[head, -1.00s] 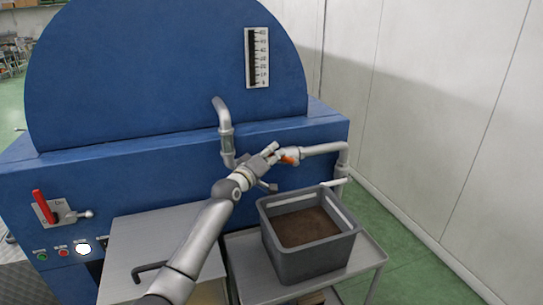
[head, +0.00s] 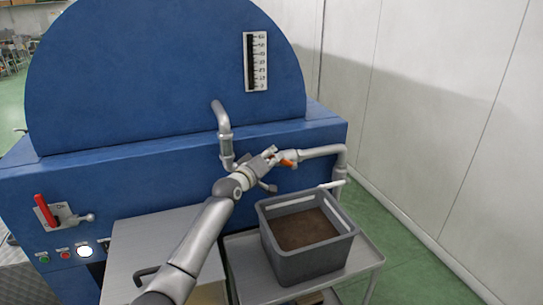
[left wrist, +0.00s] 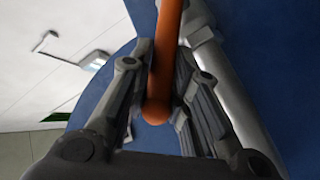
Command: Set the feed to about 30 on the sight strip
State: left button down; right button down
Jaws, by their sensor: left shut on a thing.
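The sight strip (head: 256,62) is a white upright scale with dark marks and numbers on the front of the blue machine. A dark column runs along its left side; I cannot read its level at this size. An orange handle (head: 288,163) sits on the grey pipe (head: 318,152) at the machine's front. My left gripper (head: 272,155) is shut on this handle. In the left wrist view the orange handle (left wrist: 164,70) runs between the two fingers (left wrist: 153,92), its rounded end towards the camera. The fingers hide part of it in the head view. My right gripper is not in view.
A grey crate (head: 270,238) with brown contents stands on a metal cart (head: 362,262) below the pipe. A red lever (head: 44,210) and small buttons (head: 65,255) are at the left. A pale wall (head: 440,110) closes the right side; green floor shows beside the cart.

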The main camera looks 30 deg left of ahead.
pick_arm(q)
jog(key=shift+f, duration=0.1)
jog(key=c, duration=1.4)
grip_release()
jog(key=shift+s, duration=0.1)
jog(key=s, duration=1.2)
jog(key=shift+r, duration=0.4)
